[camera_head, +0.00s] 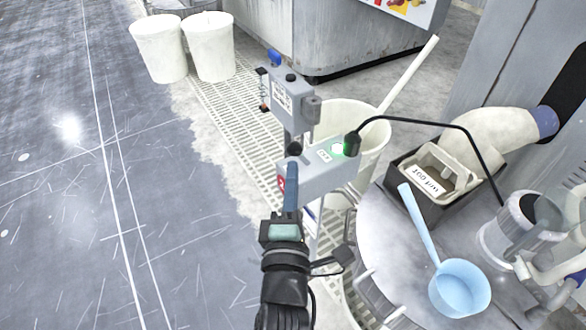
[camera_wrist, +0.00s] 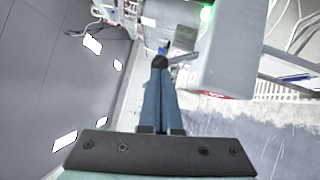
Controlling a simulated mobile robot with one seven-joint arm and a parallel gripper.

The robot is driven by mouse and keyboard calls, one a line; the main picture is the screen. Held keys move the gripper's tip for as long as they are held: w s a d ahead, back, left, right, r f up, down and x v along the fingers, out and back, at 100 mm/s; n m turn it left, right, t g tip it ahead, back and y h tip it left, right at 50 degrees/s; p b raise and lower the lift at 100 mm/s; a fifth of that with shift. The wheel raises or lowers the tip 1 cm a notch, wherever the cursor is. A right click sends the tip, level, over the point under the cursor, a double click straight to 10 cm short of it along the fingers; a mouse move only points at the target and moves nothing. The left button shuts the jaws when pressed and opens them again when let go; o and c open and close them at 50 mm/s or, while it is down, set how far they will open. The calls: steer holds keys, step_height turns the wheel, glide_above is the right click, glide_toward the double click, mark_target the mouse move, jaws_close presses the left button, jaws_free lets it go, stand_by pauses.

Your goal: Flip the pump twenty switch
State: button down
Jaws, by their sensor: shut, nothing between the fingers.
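A grey pump box (camera_head: 318,168) with a small label and a lit green lamp (camera_head: 339,149) stands on a post beside a white tub. In the wrist view the grey box (camera_wrist: 228,60) fills the upper right, and its lamp (camera_wrist: 207,13) glows green. A thin grey lever (camera_wrist: 182,58) sticks out from its left side toward a dark round knob (camera_wrist: 159,62). My gripper (camera_head: 292,168) is shut and empty, its blue fingers pointing at the box's left end. In the wrist view the fingertips (camera_wrist: 160,76) overlap the knob; I cannot tell whether they touch it.
A second grey switch box (camera_head: 288,98) stands just behind. A black cable (camera_head: 440,122) arches right from the lamp. A white tub (camera_head: 372,125), a round table (camera_head: 385,235) and a blue ladle (camera_head: 460,287) crowd the right. The floor at left is open.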

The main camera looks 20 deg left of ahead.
steer(key=shift+x, duration=1)
steer(key=shift+r, duration=0.15)
